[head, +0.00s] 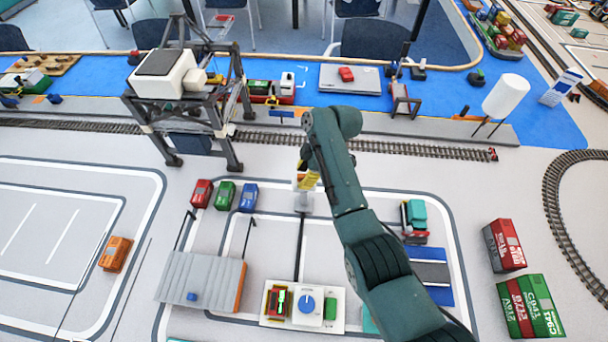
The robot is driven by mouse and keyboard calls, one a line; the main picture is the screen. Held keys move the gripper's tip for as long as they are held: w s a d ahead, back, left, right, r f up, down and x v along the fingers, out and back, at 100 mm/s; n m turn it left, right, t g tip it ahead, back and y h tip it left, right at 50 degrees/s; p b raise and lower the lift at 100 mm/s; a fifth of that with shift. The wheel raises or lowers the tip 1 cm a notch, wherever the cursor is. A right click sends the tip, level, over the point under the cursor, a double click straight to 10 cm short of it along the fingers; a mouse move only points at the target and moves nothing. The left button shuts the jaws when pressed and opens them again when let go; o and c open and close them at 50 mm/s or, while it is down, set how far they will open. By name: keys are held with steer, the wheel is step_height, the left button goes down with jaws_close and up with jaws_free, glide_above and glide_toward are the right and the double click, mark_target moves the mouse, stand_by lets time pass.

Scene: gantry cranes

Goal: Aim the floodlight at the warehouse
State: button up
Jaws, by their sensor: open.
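My arm reaches over the middle of the board, and my gripper (305,172) points down beside its forearm, partly hidden by it. The gripper is open. A small yellow piece (307,181) on a pale post and base (303,203) shows right at the fingertips; it looks like the floodlight. I cannot tell whether the fingers touch it or which way it faces. A grey-roofed building with an orange side (205,281), likely the warehouse, stands at the lower left of the post.
A dark gantry crane (190,95) stands left of my gripper. Red (201,193), green (225,195) and blue (248,197) cars sit nearby. A white panel with a blue knob (307,305) lies in front. Containers (530,306) stand at right.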

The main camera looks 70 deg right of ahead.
jaws_close()
steer(key=shift+a+r+m+p, duration=0.1)
steer(key=shift+m+p, duration=0.2)
steer(key=shift+p, duration=0.3)
steer(key=shift+m+h+p, duration=0.3)
steer(key=shift+m+p, duration=0.3)
steer(key=shift+p, duration=0.2)
steer(key=m+h+p, duration=0.1)
steer(key=m+p, duration=0.1)
steer(key=shift+r+p, duration=0.1)
steer(key=shift+p, duration=0.3)
steer(key=m+p, duration=0.1)
steer(key=m, duration=0.1)
steer(key=m+h+p, duration=0.1)
steer(key=m, duration=0.1)
steer(key=m+h+p, duration=0.1)
steer(key=shift+f+m+p, duration=0.25)
steer(key=shift+m+p, duration=0.1)
steer(key=shift+m, duration=0.05)
